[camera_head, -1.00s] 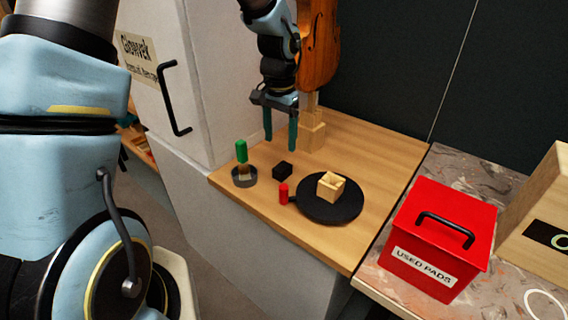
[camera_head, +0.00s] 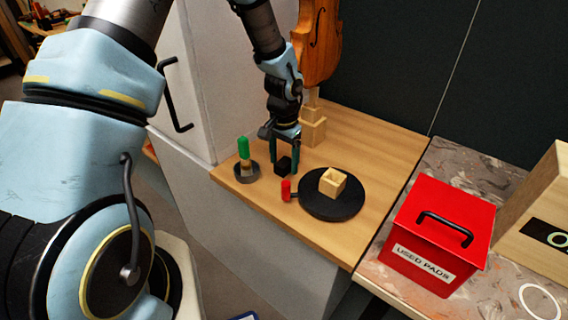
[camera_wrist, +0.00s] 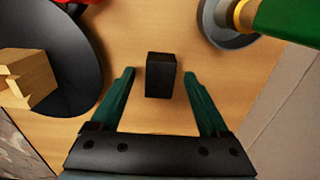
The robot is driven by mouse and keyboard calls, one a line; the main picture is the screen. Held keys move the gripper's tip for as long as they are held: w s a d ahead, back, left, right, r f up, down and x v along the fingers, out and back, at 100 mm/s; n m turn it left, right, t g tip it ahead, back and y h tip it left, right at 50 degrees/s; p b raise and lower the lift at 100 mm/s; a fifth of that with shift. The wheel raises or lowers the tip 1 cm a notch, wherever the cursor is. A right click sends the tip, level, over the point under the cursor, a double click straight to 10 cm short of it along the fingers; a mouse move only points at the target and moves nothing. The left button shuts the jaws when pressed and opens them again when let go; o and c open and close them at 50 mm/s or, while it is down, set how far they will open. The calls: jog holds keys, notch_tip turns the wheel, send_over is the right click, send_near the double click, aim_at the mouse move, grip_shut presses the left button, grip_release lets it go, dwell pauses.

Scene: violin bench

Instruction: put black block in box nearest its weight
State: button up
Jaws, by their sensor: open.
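The small black block (camera_head: 284,165) stands on the wooden bench top (camera_head: 365,150). My gripper (camera_head: 284,168) is open and low over the bench, its green fingers at either side of the block in the head view. In the wrist view the block (camera_wrist: 160,75) lies between and slightly beyond the two fingertips (camera_wrist: 159,75), with a gap on both sides. No other open box is clear, and no weight markings are legible.
A green-handled tool (camera_head: 244,150) stands in a grey round dish (camera_head: 247,173) left of the block. A violin (camera_head: 320,45) on a wooden stand (camera_head: 313,132) is behind. A red lidded bin (camera_head: 436,225) labelled "USED PADS" stands at the right, beside a wooden case (camera_head: 540,210).

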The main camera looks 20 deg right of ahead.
jog(key=shift+f, duration=0.5)
grip_shut()
